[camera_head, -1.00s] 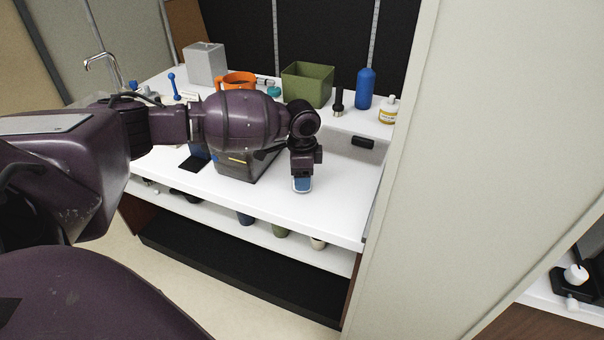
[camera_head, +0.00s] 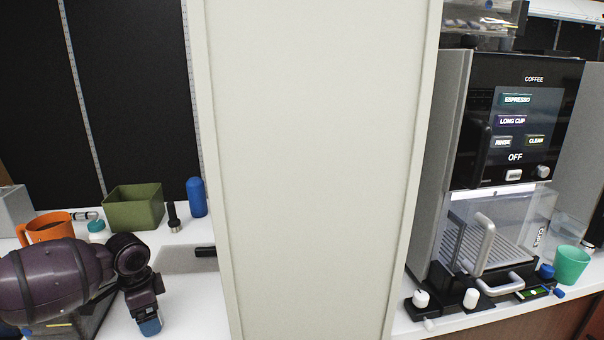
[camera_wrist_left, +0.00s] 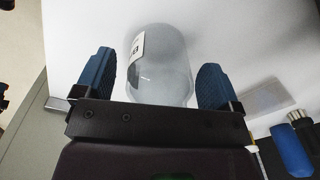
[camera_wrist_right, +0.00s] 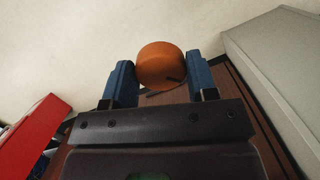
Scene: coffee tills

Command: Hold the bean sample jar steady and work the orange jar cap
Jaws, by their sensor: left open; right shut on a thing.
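The bean sample jar (camera_wrist_left: 160,65) is a clear grey cylinder with a white label, seen in the left wrist view on a white surface. It stands between the spread blue fingers of my left gripper (camera_head: 150,327), which is open; contact with the fingers is not clear. The jar does not show in the head view. The orange jar cap (camera_wrist_right: 162,62) is between the fingers of my right gripper (camera_wrist_right: 160,76), which is shut on it, away from the jar. My right gripper is outside the head view.
A tall pale partition (camera_head: 315,170) separates the left counter from the coffee machine (camera_head: 515,150) on the right. An orange mug (camera_head: 45,229), green bin (camera_head: 134,207) and blue bottle (camera_head: 196,197) stand behind my left arm. A red object (camera_wrist_right: 32,135) and grey panel (camera_wrist_right: 275,65) flank my right gripper.

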